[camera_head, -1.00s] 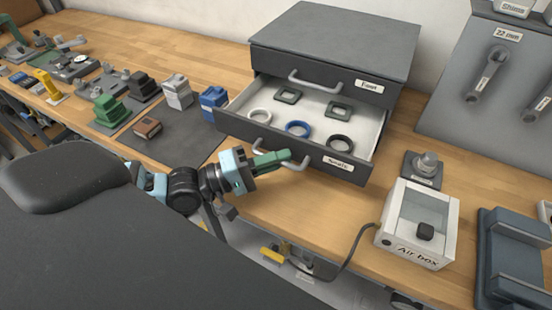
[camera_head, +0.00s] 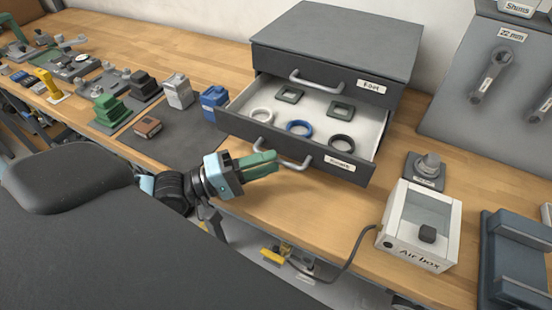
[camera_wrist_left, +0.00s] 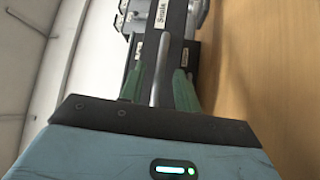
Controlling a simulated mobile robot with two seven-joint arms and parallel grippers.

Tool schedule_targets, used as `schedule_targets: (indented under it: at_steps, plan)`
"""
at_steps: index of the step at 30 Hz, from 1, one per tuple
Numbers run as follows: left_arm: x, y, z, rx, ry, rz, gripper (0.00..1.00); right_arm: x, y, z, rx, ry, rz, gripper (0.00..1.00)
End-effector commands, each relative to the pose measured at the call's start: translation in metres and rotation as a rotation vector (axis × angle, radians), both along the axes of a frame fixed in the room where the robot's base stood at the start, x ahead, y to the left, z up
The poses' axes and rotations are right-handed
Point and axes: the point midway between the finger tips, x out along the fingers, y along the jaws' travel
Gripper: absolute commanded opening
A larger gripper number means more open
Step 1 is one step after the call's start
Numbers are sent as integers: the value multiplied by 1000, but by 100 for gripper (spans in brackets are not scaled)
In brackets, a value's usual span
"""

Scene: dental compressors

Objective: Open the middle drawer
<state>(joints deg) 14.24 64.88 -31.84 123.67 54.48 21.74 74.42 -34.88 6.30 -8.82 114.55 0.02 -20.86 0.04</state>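The dark drawer cabinet (camera_head: 335,42) stands on the workbench. Its upper drawer, with handle (camera_head: 315,80), is shut. The drawer below it (camera_head: 283,97) is pulled out and holds several rings and square seals. Anything lower in the cabinet is hidden behind this drawer. Its front carries a grey handle (camera_head: 282,152) and a label. My left gripper (camera_head: 277,162) is just in front of and beside that handle, with green fingers pointing at the drawer front. In the left wrist view the fingers (camera_wrist_left: 160,92) are apart, with the handle (camera_wrist_left: 160,72) showing in the gap ahead. My right gripper is not in view.
A white air box (camera_head: 420,225) with a cable stands at the right front, near a grey fitting (camera_head: 426,168). Green, grey and blue blocks (camera_head: 213,103) stand left of the cabinet on a dark mat. Bare wood lies in front of the drawer.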

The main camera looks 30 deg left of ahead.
Motion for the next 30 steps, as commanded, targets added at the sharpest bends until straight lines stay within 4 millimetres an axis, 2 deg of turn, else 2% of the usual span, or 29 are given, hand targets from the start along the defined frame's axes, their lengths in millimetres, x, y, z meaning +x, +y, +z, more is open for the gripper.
schedule_targets:
  at_steps: [6, 12, 30]
  plan:
    - [-22, 20, -6, 3, 5, 0, 32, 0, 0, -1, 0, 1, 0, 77]
    - [-33, 30, -6, 1, 1, 1, 32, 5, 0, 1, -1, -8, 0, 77]
    - [-36, 33, -6, 0, 0, 0, 32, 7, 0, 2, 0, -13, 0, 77]
